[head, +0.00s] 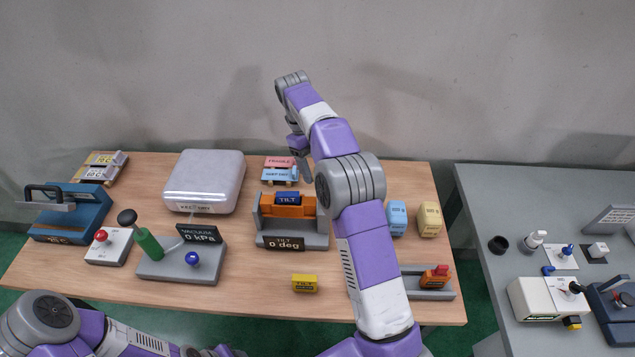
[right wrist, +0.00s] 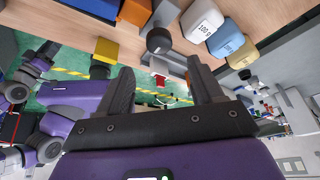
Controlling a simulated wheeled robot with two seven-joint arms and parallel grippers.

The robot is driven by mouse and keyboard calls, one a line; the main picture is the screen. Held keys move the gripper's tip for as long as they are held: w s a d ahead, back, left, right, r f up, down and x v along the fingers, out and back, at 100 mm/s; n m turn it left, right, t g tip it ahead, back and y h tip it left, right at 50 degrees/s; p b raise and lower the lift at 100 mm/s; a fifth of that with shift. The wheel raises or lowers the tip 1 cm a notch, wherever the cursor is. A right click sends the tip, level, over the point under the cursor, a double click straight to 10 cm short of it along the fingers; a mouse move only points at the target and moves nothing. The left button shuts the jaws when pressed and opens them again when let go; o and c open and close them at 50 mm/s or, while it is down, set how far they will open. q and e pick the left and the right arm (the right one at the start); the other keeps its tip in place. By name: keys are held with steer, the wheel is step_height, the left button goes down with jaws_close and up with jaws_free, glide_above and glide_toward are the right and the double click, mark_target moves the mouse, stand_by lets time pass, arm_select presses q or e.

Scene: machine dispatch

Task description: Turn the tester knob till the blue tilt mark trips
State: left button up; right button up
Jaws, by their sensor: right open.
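The tilt tester (head: 318,241) stands mid-table, with an orange cradle on a grey base. The blue tilt mark (head: 287,198) lies on the cradle, and the display (head: 286,244) reads 0 deg. In the right wrist view a dark round knob (right wrist: 159,40) shows beside the orange cradle (right wrist: 134,10), beyond my fingertips. My right arm hides the knob in the head view. My right gripper (right wrist: 160,82) is open and empty, apart from the knob. My left gripper (head: 218,351) is at the bottom edge of the head view, too cut off to read.
A yellow tilt mark (head: 305,283) lies in front of the tester. Blue (head: 397,218) and yellow (head: 429,219) weights stand to its right; a white 100 g weight (right wrist: 201,25) shows in the wrist view. The vacuum stand (head: 165,268) is left. A grey table (head: 485,205) stands right.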

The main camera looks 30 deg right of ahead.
steer(key=b+x, duration=0.1)
steer(key=x, duration=0.4)
steer(key=shift+f, duration=0.45)
steer(key=shift+s+f, duration=0.15)
steer(key=shift+f, duration=0.45)
steer(key=shift+c, duration=0.5)
steer(key=c, duration=0.9)
steer(key=shift+c, duration=0.2)
steer(key=shift+n, duration=0.4)
